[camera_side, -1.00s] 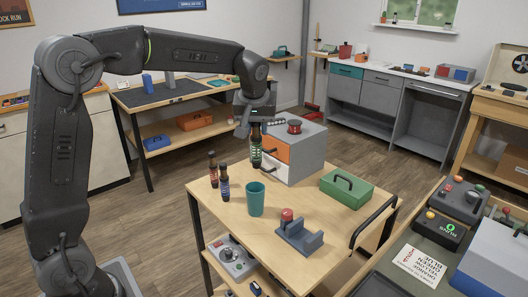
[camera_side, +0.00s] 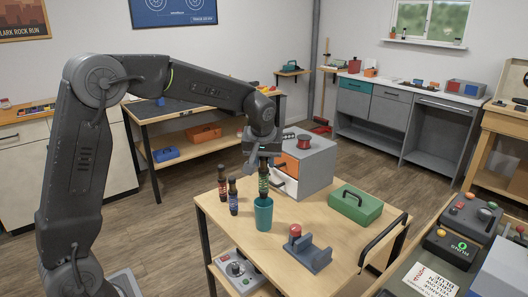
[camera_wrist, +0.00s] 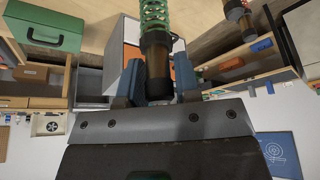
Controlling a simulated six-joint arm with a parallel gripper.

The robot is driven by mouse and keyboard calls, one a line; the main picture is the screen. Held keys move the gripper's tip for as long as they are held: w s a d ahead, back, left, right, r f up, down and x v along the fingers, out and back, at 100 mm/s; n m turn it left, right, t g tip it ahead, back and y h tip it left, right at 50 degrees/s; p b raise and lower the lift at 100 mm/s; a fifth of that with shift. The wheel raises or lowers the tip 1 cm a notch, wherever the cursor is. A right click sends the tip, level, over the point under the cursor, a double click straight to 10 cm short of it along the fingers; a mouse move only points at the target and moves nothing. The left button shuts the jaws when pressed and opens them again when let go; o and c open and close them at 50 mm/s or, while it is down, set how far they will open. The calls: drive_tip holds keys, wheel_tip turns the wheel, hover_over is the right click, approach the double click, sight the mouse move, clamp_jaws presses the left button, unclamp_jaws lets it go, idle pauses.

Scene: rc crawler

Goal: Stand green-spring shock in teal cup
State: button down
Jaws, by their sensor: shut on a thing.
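The green-spring shock (camera_side: 263,184) hangs upright from my gripper (camera_side: 263,163), which is shut on its upper end. The teal cup (camera_side: 263,216) stands on the wooden cart top directly below. The shock's lower end is at the cup's rim; I cannot tell whether it is just above or slightly inside. In the wrist view the green spring (camera_wrist: 157,14) points away from my gripper (camera_wrist: 158,75), whose blue fingers flank the shock's dark body. The cup is not visible in the wrist view.
Two other shocks, one red-banded (camera_side: 222,188) and one blue-banded (camera_side: 233,198), stand left of the cup. A grey drawer unit (camera_side: 312,170) is behind, a green case (camera_side: 350,207) to the right, and a grey-blue stand (camera_side: 311,255) in front right. The cart top (camera_side: 345,240) is clear between them.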

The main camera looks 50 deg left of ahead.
sight(264, 181)
drive_tip(key=shift+f, duration=3.5)
drive_tip(key=c, duration=0.8)
unclamp_jaws()
drive_tip(key=shift+o, duration=0.2)
drive_tip(key=v, duration=1.4)
drive_tip(key=shift+f, duration=0.1)
drive_tip(key=s+d+m+t+h, duration=0.1)
drive_tip(key=s+d+m, duration=0.3)
drive_tip(key=s, duration=0.7)
drive_tip(key=s+d+f+m+t+h, duration=0.1)
drive_tip(key=s+d+m+h, duration=0.1)
drive_tip(key=s, duration=1)
drive_tip(key=d+m, duration=0.1)
drive_tip(key=m, duration=0.1)
drive_tip(key=shift+s+d+f+m, duration=0.2)
drive_tip(key=shift+d+f+m, duration=0.15)
drive_tip(key=shift+d+m, duration=0.05)
